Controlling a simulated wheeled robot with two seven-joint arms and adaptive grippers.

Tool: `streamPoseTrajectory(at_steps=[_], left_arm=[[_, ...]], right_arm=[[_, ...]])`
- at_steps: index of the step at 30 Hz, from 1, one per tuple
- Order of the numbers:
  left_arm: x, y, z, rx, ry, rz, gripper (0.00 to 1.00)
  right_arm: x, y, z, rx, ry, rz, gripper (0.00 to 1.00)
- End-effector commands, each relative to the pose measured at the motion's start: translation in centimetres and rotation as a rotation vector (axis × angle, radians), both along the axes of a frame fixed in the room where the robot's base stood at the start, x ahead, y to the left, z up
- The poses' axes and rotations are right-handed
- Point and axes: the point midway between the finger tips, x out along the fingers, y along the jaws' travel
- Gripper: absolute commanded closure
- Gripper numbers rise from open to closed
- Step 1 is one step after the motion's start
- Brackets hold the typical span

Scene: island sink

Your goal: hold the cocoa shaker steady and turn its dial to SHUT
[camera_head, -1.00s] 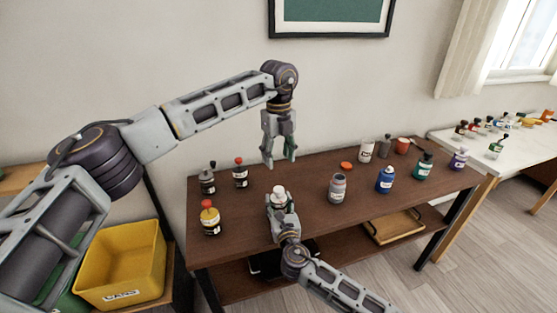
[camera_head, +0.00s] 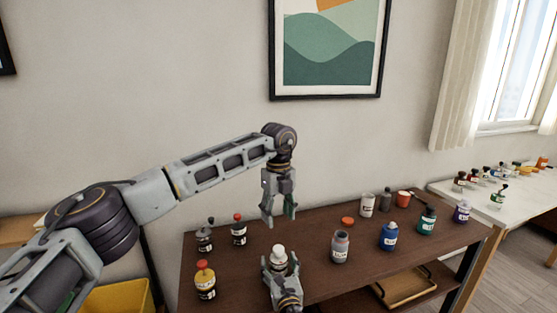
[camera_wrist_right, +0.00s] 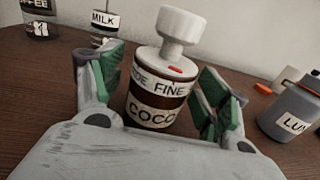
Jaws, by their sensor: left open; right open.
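The cocoa shaker stands upright on the brown table, a dark brown jar (camera_wrist_right: 146,118) with a white knob on top (camera_head: 278,252). In the right wrist view its lower label reads "COCO", partly cut off. The band above shows "FINE" and the end of another word, with a red mark above "FINE"; "SHUT" is not visible. My right gripper (camera_wrist_right: 160,92) is open, with a green-padded finger on each side of the shaker and gaps visible. It also shows in the head view (camera_head: 281,266). My left gripper (camera_head: 279,218) is open and empty, pointing down above and behind the knob.
A milk bottle (camera_wrist_right: 105,22) and other dark bottles (camera_head: 205,282) stand to the left. A grey jar (camera_head: 340,247), a blue bottle (camera_head: 389,237) and several more containers stand to the right.

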Motion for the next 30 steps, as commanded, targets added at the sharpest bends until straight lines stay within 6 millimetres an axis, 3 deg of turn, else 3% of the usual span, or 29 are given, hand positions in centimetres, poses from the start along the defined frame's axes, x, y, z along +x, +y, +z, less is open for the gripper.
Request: streamPoseTrajectory(at_steps=[8,30], left_arm=[[0.0,0.0,0.0,0.0,0.0,0.0,0.47],[0.0,0.0,0.0,0.0,0.0,0.0,0.47]], right_arm=[[-1.9,-0.4,-0.1,0.0,0.001,0.0,0.25],[-10.5,-2.1,-0.1,0.0,0.002,0.0,0.25]])
